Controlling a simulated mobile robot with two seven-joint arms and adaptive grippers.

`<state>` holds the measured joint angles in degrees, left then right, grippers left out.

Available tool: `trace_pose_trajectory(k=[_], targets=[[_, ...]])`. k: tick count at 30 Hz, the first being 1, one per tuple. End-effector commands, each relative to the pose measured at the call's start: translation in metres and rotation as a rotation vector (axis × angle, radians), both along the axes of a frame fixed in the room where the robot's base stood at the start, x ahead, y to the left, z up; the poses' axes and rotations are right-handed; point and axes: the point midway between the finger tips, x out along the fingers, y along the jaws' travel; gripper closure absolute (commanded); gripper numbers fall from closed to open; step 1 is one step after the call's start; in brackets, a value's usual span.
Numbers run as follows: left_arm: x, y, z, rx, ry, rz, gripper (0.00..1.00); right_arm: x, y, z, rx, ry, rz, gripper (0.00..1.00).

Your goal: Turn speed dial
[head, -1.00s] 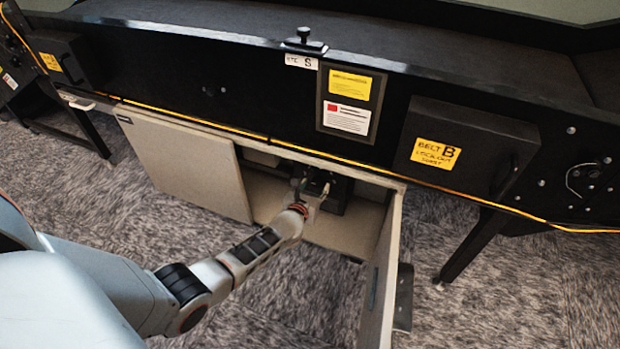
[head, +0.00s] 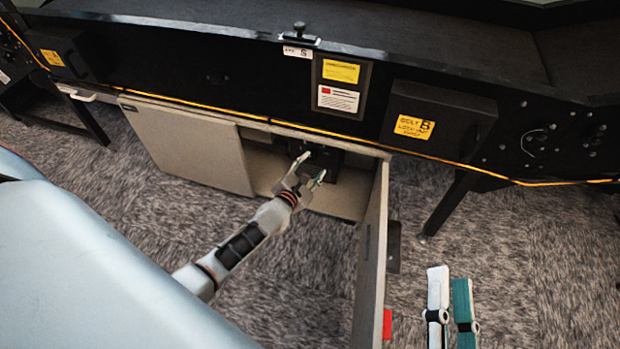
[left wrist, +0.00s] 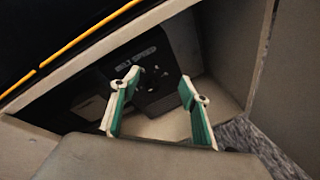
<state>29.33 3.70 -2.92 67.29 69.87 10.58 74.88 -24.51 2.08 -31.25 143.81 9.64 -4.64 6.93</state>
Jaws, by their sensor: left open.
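The speed dial (left wrist: 152,86) is a small dark knob on a black box labelled "BELT SPEED" (left wrist: 136,60), inside the open cabinet under the conveyor. In the head view the box (head: 325,158) is partly hidden by my gripper, and I cannot make out the dial. My left gripper (head: 313,165) is open at the cabinet mouth, its two teal-padded fingers apart and nothing between them. In the left wrist view its fingertips (left wrist: 160,78) stand on either side of the dial, apparently short of it. My right gripper (head: 450,282) is open and empty above the carpet at lower right.
The cabinet's open door (head: 371,255) juts out to the right of my left gripper. A closed beige panel (head: 185,145) is on the left. The black conveyor side with an orange cord (head: 440,160) and the Belt B box (head: 437,118) are above. Carpet is clear in front.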

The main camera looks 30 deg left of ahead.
Motion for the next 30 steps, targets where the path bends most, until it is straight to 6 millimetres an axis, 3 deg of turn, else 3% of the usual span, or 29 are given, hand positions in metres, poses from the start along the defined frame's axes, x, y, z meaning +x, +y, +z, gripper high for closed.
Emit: trace_pose_trajectory(k=[1,18,24,30], targets=[[-0.002,-0.004,0.016,0.051,-0.010,-0.030,0.55,0.001,0.000,0.015,0.000,-0.027,0.000,0.69],[-0.070,-0.054,0.071,0.652,0.003,-0.356,0.55,0.003,0.000,0.098,0.000,-0.164,0.000,0.69],[-0.090,-0.065,0.078,0.799,0.008,-0.432,0.55,0.003,0.000,0.114,0.000,-0.191,0.000,0.69],[-0.099,-0.070,0.079,0.859,0.012,-0.465,0.55,0.002,0.000,0.119,0.000,-0.198,0.000,0.69]])
